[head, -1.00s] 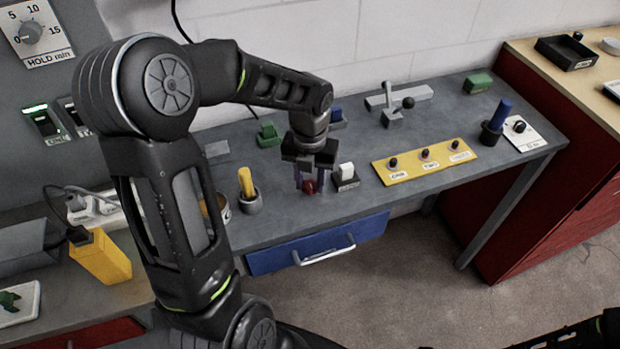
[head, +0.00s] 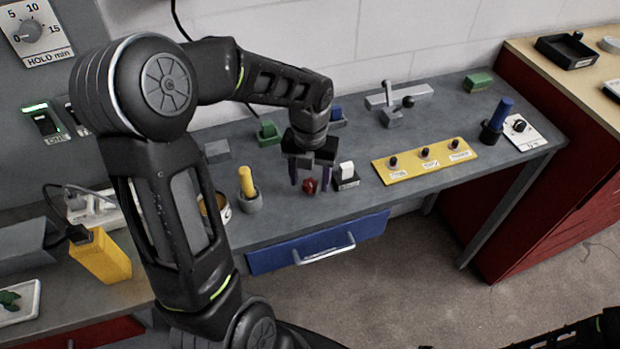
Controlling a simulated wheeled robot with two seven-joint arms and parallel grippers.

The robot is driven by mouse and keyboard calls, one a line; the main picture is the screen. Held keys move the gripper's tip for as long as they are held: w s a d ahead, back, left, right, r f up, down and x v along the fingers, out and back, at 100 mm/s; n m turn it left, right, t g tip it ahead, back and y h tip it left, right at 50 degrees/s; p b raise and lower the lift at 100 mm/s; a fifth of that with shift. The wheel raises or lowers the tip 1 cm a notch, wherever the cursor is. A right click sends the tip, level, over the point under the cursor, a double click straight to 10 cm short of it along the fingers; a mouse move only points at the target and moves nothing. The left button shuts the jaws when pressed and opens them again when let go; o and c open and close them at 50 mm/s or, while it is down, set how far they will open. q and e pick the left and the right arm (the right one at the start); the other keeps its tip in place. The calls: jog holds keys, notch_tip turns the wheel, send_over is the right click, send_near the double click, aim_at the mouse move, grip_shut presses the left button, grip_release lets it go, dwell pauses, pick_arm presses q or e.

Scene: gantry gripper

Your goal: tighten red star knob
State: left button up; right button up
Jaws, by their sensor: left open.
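The red star knob (head: 310,186) is a small red piece low on the grey bench, near its front edge. My left gripper (head: 310,185) points down over it with its two purple-blue fingers apart, one on each side of the knob. A gap shows between the fingers and the knob, and I see no contact. What the knob is mounted on is too small to tell. My right gripper is not seen; only a dark part of mine shows at the bottom right.
A block with a white rocker (head: 346,177) stands close right of the gripper. A grey cup with a yellow peg (head: 248,190) stands to the left. A yellow panel with black knobs (head: 425,161) lies to the right. A blue drawer (head: 318,243) is below the bench edge.

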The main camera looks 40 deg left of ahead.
aim_at(310, 183)
pick_arm(q)
notch_tip(310, 183, up, 7)
jog(key=shift+r+b, duration=0.2)
jog(key=shift+b, duration=0.2)
jog(key=shift+f, duration=0.1)
dwell(0.3)
